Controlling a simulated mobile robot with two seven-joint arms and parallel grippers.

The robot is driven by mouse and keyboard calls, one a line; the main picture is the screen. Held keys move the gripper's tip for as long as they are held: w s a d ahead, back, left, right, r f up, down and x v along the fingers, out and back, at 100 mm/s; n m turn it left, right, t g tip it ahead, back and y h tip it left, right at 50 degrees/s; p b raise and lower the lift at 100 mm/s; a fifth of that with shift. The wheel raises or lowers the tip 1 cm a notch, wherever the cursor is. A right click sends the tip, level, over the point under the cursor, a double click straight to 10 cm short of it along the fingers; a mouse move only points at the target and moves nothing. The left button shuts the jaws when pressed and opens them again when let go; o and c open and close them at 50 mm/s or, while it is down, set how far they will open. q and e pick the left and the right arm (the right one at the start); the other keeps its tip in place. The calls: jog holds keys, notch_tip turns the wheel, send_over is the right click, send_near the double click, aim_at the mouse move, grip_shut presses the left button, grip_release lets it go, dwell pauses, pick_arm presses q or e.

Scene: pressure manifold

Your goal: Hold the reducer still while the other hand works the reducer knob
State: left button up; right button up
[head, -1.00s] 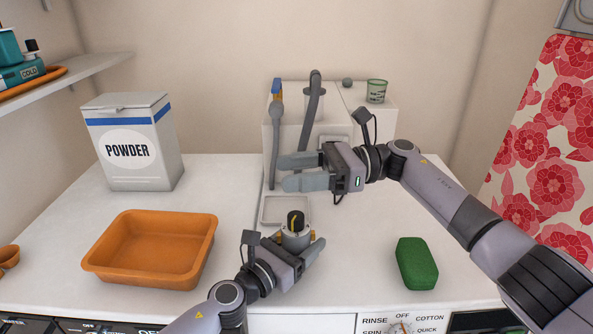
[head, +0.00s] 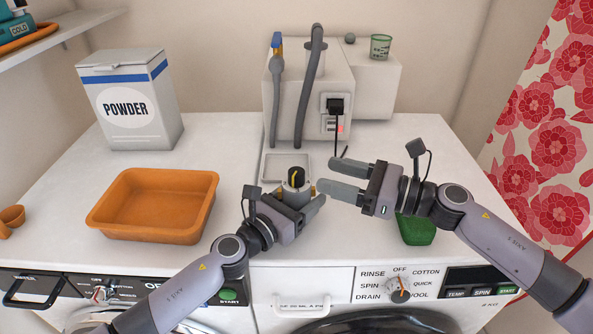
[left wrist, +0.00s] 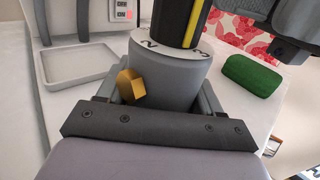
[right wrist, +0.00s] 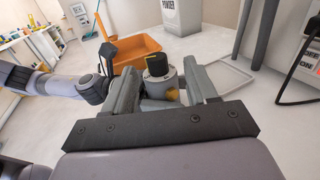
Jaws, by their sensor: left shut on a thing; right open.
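The reducer (head: 293,205) is a grey cylinder with brass fittings, standing upright on the white top. Its knob (head: 296,177) is black with a yellow stripe; a numbered dial shows under it in the left wrist view (left wrist: 195,22). My left gripper (head: 310,208) is shut around the reducer's body, below the knob. My right gripper (head: 343,180) is open and empty, just right of the reducer and apart from it, fingers pointing left. In the right wrist view the knob (right wrist: 156,65) appears beyond and between the open fingers.
A shallow grey tray (head: 287,154) lies behind the reducer. A grey machine (head: 345,70) with hoses and a plugged cord stands at the back. An orange basin (head: 150,225) and powder box (head: 135,105) are left. A green block (head: 418,231) lies under my right arm.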

aim_at(304, 175)
jog(key=s+d+f+m+t+h, duration=0.1)
jog(key=s+d+m+t, duration=0.1)
jog(key=s+t, duration=0.15)
jog(key=shift+g, duration=0.45)
jog(key=x, duration=1.1)
jog(key=shift+a+f, duration=0.1)
jog(key=shift+a, duration=0.05)
jog(key=c, duration=0.9)
